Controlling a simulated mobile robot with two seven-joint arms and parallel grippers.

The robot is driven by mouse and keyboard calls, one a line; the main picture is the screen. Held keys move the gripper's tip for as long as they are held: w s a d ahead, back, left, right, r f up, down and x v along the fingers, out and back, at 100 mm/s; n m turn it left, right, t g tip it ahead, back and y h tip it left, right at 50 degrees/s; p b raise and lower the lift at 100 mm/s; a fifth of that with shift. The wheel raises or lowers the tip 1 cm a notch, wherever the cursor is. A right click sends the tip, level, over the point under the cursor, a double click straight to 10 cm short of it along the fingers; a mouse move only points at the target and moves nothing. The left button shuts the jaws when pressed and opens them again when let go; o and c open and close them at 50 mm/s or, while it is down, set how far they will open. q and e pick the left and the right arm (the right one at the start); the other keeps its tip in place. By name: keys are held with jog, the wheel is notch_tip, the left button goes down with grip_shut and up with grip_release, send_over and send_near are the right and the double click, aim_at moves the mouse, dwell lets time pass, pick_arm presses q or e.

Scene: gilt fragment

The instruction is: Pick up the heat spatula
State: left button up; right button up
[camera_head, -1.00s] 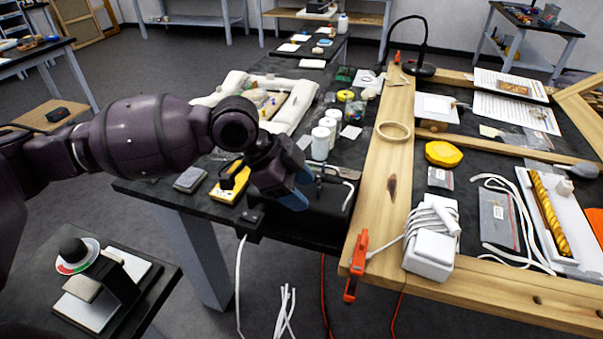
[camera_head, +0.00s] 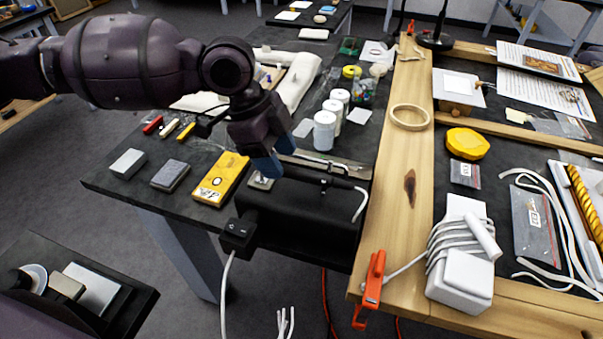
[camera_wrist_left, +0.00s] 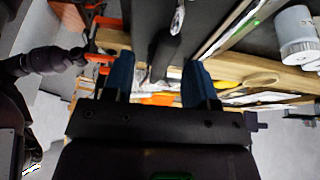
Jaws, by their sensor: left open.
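The heat spatula (camera_head: 322,179) appears to be the slim black tool with a white cable, lying along the top of a black box-shaped unit (camera_head: 310,215) at the table's front edge. My left gripper (camera_head: 275,155) is open, with blue fingertips, just above the tool's left end, which it partly hides. In the left wrist view, the gripper (camera_wrist_left: 158,72) has its two blue fingers apart, with a dark handle-like shape (camera_wrist_left: 165,55) showing beyond and between them. I cannot tell whether they touch it. My right gripper is not seen.
A yellow box (camera_head: 221,180) and grey blocks (camera_head: 170,175) lie left of the unit. White jars (camera_head: 325,130) stand behind it. A wooden frame (camera_head: 390,200) with an orange clamp (camera_head: 370,290) is at right. A switch box (camera_head: 238,236) hangs at the front edge.

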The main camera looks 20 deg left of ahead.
aim_at(287, 167)
pick_arm(q)
jog(key=shift+w+b+x, duration=0.15)
jog(key=shift+b+x, duration=0.2)
jog(key=shift+x, duration=1)
jog(key=shift+w+b+x, duration=0.2)
jog(key=shift+b+x, duration=0.1)
jog(key=shift+x, duration=1.05)
jog(key=shift+d, duration=0.1)
grip_shut()
